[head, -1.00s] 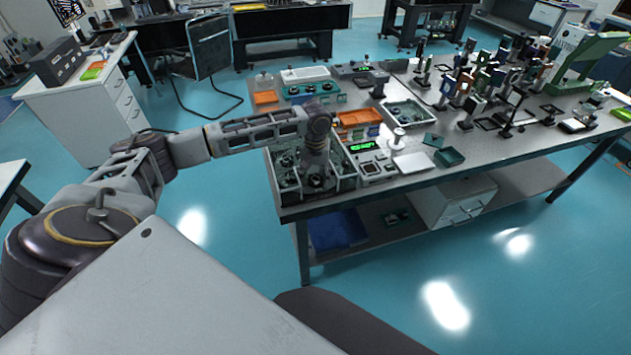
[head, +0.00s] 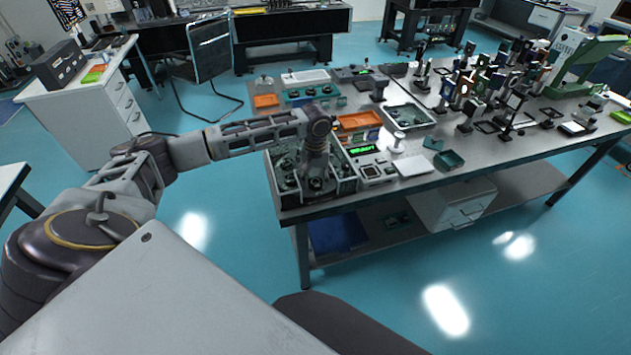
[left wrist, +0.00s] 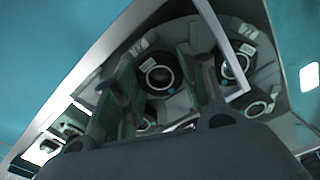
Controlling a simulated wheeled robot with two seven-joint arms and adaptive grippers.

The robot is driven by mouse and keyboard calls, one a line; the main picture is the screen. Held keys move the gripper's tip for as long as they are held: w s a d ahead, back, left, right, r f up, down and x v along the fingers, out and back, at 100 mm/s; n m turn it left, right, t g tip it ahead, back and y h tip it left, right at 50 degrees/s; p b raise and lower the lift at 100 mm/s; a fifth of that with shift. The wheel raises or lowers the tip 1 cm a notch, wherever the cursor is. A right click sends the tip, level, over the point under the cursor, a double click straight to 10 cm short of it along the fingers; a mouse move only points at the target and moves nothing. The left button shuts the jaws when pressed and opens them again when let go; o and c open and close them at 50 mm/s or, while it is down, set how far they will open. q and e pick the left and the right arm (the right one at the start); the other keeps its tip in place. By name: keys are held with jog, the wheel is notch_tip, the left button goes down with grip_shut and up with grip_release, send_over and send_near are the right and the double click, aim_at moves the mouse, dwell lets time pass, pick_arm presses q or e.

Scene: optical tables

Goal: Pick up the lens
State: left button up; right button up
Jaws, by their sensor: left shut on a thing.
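The lenses are dark, round, ring-mounted pieces in an open case (head: 349,185) at the near left corner of the optical table. My left gripper (head: 317,183) points down into this case. In the left wrist view, the fingers of my left gripper (left wrist: 168,88) stand on both sides of a dark-ringed lens (left wrist: 157,74) and are shut on it. The exact contact is hard to see. More lenses (left wrist: 237,65) sit in the case to the right. Another ring shows partly behind the fingers. My right gripper is not in view.
The case walls stand close around the left gripper. An orange tray (head: 359,120), a device with a green display (head: 362,150) and a grey tray (head: 408,116) are nearby. Several optic mounts (head: 470,90) crowd the table's right half. The front right tabletop is clear.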

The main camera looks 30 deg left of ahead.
aim_at(316, 181)
pick_arm(q)
notch_tip(316, 181, up, 10)
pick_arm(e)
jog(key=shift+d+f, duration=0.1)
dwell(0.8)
pick_arm(q)
jog(key=shift+f, duration=0.1)
